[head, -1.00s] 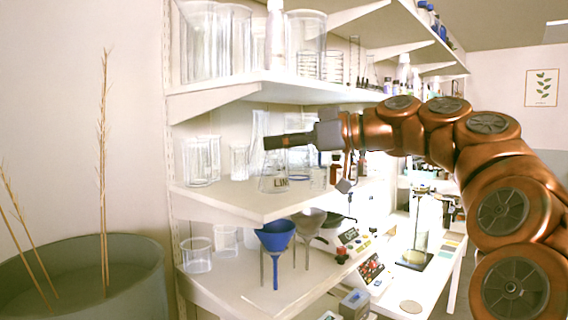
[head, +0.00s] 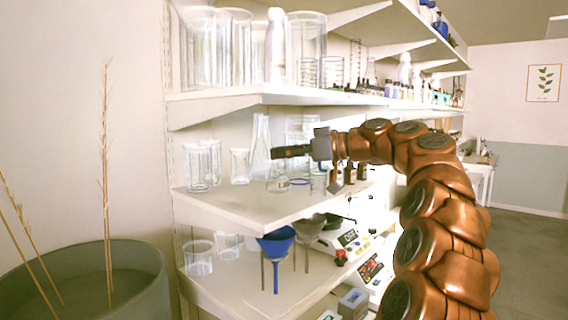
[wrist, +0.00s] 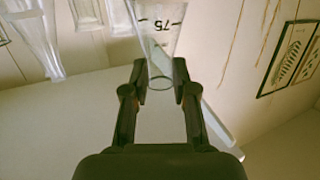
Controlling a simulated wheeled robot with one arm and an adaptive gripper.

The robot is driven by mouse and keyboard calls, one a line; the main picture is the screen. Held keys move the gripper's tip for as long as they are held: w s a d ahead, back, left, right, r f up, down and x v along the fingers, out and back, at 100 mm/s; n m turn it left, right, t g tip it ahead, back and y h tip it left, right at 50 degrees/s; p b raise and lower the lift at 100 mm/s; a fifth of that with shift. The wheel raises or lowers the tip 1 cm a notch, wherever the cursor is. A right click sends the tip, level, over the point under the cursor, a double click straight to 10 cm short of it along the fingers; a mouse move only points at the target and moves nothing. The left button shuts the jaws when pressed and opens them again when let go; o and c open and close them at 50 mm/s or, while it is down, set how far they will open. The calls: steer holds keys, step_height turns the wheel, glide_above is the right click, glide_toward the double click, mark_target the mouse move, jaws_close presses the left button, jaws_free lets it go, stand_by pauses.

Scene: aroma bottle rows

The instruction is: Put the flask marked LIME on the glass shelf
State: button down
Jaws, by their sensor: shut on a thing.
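A clear conical flask (head: 278,180) is at the middle shelf (head: 228,207) in the head view; its dark label is too small to read now. My gripper (head: 276,153) is at the flask's top and shut on its neck. In the wrist view, the two fingertips (wrist: 160,76) sit either side of the narrow neck of the flask (wrist: 160,28), and a "75" mark shows on its wall. The flask hangs upright just above the shelf or stands on it; I cannot tell which.
Clear beakers (head: 198,165) and a tall glass vessel (head: 260,146) stand left of the flask. Small brown bottles (head: 349,173) stand to its right. The upper shelf (head: 225,97) is close above my arm. The middle shelf's front is bare.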

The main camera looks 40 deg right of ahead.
mark_target(284, 166)
steer(key=shift+w+d+f, duration=0.15)
steer(key=shift+w+d, duration=0.2)
steer(key=shift+w, duration=0.1)
steer(key=shift+f+p, duration=0.55)
steer(key=shift+f, duration=1.15)
steer(key=shift+f, duration=0.15)
steer(key=c, duration=0.9)
jaws_free()
steer(key=shift+r, duration=0.2)
steer(key=shift+s, duration=0.1)
steer(key=b+v, duration=0.2)
steer(key=v, duration=0.9)
steer(key=shift+s+d+b, duration=0.2)
steer(key=shift+s+b, duration=0.1)
steer(key=shift+b, duration=0.05)
